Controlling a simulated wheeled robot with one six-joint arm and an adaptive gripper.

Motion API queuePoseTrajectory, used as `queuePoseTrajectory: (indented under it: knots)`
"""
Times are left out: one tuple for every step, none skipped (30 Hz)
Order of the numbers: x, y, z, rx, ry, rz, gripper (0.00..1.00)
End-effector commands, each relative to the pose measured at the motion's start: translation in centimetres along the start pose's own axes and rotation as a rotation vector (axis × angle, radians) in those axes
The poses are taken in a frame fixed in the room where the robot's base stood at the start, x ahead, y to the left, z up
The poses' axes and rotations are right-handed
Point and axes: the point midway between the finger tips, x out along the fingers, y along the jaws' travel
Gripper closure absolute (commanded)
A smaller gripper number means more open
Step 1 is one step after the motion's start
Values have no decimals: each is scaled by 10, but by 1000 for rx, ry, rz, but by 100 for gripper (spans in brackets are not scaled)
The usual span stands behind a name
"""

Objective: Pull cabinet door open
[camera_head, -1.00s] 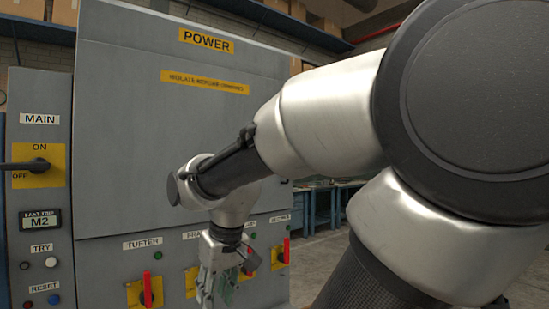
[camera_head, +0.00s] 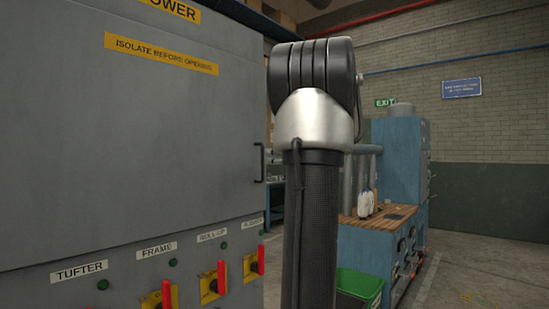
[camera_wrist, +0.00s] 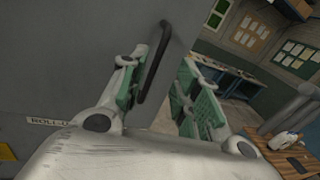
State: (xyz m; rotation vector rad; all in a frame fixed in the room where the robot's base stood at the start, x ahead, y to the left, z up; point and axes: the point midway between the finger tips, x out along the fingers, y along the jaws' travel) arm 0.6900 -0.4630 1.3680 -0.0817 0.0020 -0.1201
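The grey cabinet door (camera_head: 130,150) is shut in the head view, under a yellow "ISOLATE BEFORE OPENING" label. Its black bar handle (camera_head: 259,163) is upright at the door's right edge. In the wrist view, the handle (camera_wrist: 153,62) shows between the two fingers of my gripper (camera_wrist: 160,72), closer to the left finger. The fingers have green pads and are apart, so my gripper is open. I cannot tell whether the left finger touches the handle. In the head view my gripper is hidden.
Below the door are red rotary switches (camera_head: 222,277) on yellow plates. Right of my arm stand a blue workbench (camera_head: 395,245) with bottles and a green bin (camera_head: 359,287). The floor (camera_head: 485,265) farther right is clear.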

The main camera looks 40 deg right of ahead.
Motion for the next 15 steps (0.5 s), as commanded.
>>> queuePoseTrajectory:
  knots:
    - [0, 0, 0, 35, -1, 0, 68]
    - [0, 0, 0, 52, -1, 0, 68]
    - [2, 1, 0, 70, 0, 1, 68]
    - [3, 1, 0, 78, 0, 2, 68]
    - [6, 1, 0, 83, 0, 2, 68]
    - [10, 1, 0, 86, 1, 2, 68]
    - [14, 1, -1, 87, 1, 3, 68]
    - [19, 1, -1, 87, 2, 4, 68]
    - [26, 2, -1, 86, 2, 5, 68]
    - [31, 2, -1, 85, 2, 4, 68]
    - [37, 2, -1, 85, 2, 5, 68]
    - [44, 2, -2, 85, 3, 5, 68]
    - [49, 2, -1, 84, 3, 4, 68]
    - [54, 2, -1, 84, 2, 5, 68]
    - [60, 2, -1, 84, 2, 5, 68]
